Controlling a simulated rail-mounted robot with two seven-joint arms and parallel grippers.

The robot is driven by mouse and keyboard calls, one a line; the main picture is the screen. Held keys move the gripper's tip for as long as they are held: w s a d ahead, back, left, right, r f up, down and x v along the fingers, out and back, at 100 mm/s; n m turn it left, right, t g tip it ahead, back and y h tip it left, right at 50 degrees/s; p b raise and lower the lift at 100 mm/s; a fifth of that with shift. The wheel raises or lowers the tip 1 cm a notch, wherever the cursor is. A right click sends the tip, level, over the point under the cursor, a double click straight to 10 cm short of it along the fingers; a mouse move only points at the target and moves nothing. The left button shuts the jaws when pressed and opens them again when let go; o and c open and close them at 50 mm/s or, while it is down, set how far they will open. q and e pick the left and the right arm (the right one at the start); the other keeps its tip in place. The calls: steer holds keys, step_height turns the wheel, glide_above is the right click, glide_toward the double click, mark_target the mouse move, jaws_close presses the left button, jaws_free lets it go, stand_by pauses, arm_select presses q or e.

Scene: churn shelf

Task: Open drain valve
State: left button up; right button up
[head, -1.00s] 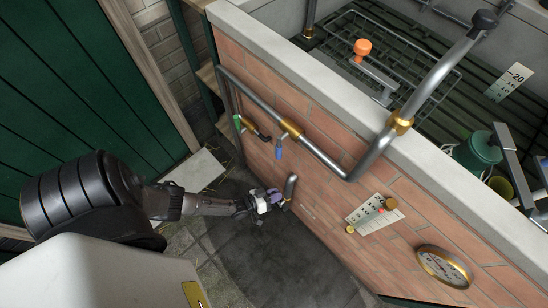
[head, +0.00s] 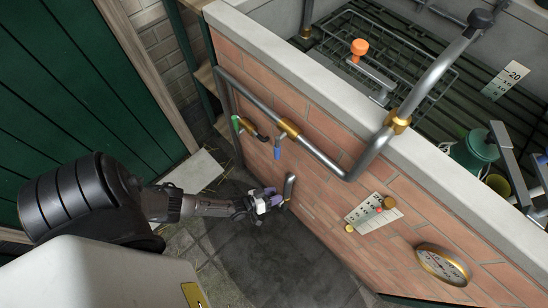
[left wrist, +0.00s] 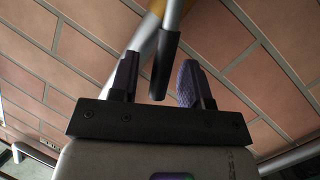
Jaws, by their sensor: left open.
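In the left wrist view my gripper (left wrist: 157,88) is open. A dark-sleeved lever (left wrist: 164,65) hangs between its two purple-padded fingers, with metal and a bit of brass above it. A gap shows on both sides of the lever, and contact cannot be made out. This lever looks like the drain valve's handle, but its body is mostly hidden. My right gripper is out of view.
Above on the brick wall (head: 330,155) are green (head: 236,124) and blue (head: 277,153) valve handles on a grey pipe (head: 320,155). A round gauge (head: 442,265) and a scale plate (head: 368,213) are to the right. A green door (head: 60,90) stands left. The dark floor is open.

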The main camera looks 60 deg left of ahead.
arm_select(q)
steer(key=p+v, duration=0.4)
steer(key=v, duration=1)
steer(key=shift+w+f, duration=0.1)
steer(key=shift+c, duration=0.2)
